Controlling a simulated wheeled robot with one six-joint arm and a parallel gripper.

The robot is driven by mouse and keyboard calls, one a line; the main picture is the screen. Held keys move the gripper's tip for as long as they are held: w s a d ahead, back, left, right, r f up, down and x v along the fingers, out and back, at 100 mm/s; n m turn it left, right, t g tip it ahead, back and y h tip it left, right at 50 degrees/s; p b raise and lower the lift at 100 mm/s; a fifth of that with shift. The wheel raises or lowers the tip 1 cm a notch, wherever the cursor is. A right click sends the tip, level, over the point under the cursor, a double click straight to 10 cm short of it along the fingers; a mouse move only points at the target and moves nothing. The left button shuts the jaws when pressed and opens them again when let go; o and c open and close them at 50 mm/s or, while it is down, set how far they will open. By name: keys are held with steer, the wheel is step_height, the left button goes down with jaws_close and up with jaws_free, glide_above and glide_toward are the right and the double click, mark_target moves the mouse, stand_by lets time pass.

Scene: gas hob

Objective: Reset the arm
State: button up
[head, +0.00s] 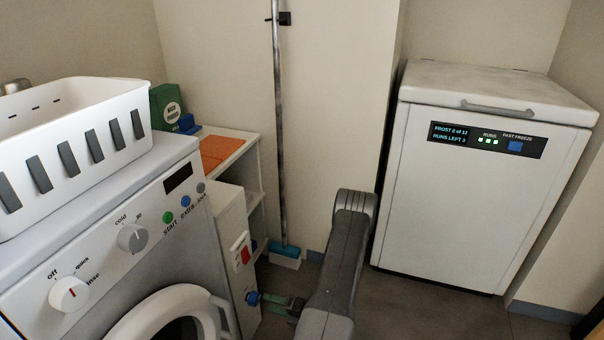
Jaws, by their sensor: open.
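My arm stands in the lower middle of the head view, its grey links bent over at the top. My gripper (272,301) shows low down, to the left of the arm link, small and partly hidden behind it. Its jaws are open. A small blue knob (252,298) is right at its tips, close to the front of a narrow white unit (232,240). I cannot tell whether the tips touch the knob. I see nothing held in the jaws.
A washing machine (95,255) with a white basket (75,150) on top fills the left. A low shelf (243,143) stands behind the white unit. A pole (279,130) leans at the wall. A white chest freezer (460,190) stands right. Floor between is clear.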

mark_target(257, 300)
steer(key=b+x, duration=0.1)
steer(key=x, duration=0.4)
steer(key=shift+f, duration=0.1)
steer(key=shift+a+n, duration=0.1)
steer(key=shift+n, duration=0.2)
steer(key=n, duration=0.4)
steer(key=shift+t, duration=0.3)
steer(key=n, duration=0.4)
steer(key=shift+s, duration=0.1)
steer(key=n, duration=0.4)
steer(key=shift+n+t, duration=0.3)
steer(key=shift+t, duration=0.1)
steer(key=shift+n, duration=2)
steer(key=shift+s, duration=0.1)
